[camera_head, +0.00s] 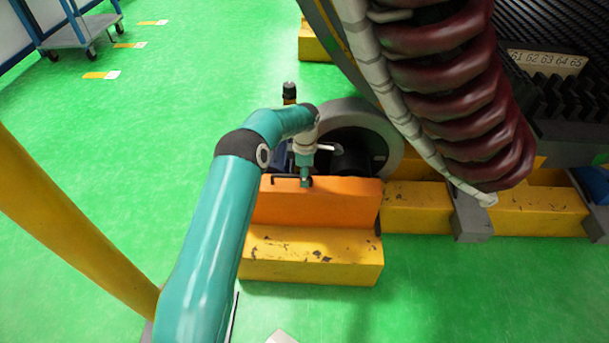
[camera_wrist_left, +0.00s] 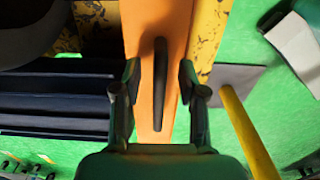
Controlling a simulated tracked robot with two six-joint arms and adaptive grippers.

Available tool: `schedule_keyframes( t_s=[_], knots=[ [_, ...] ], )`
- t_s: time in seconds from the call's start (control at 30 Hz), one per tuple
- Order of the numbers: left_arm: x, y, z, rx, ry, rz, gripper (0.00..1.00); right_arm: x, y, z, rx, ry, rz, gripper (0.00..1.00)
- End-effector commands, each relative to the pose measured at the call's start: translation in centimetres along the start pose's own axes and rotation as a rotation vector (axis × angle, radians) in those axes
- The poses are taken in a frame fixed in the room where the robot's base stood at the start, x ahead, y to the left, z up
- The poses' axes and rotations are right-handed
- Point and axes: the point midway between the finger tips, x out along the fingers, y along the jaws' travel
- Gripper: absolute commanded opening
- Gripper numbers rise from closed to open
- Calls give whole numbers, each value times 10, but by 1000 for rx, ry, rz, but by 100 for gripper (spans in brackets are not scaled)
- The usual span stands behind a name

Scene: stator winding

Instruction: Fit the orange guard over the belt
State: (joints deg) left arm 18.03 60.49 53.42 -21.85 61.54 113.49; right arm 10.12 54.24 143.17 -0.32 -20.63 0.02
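The orange guard (camera_head: 330,207) is an upright box-like cover beside the dark wheel, behind a yellow block. Its black bar handle (camera_head: 283,178) runs along the top; the handle also shows in the left wrist view (camera_wrist_left: 160,85). My left gripper (camera_head: 305,181) is at the handle. In the left wrist view, the fingers of my left gripper (camera_wrist_left: 158,78) are spread on both sides of the handle, with gaps visible. The belt cannot be clearly made out; dark ribbed bands (camera_wrist_left: 55,105) lie left of the guard there. My right gripper is not in view.
A grey ring with a dark wheel (camera_head: 345,145) stands just behind the guard. Thick dark red coils (camera_head: 445,90) hang close on the right. A worn yellow block (camera_head: 310,258) stands in front.

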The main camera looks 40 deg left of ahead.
Motion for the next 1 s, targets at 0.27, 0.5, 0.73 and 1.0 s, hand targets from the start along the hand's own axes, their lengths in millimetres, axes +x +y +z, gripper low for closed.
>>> schedule_keyframes(
  t_s=[0.27, 0.5, 0.73, 1.0],
  knots=[
    [2, -2, 0, 1, 2, -6, 42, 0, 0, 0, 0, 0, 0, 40],
    [-24, 0, 0, 1, 0, 0, 42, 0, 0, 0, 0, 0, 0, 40],
    [-70, 0, 0, 0, -1, 2, 42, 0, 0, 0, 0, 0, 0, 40],
    [-110, 0, 0, 0, 0, -1, 42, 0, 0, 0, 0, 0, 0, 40]
  ],
)
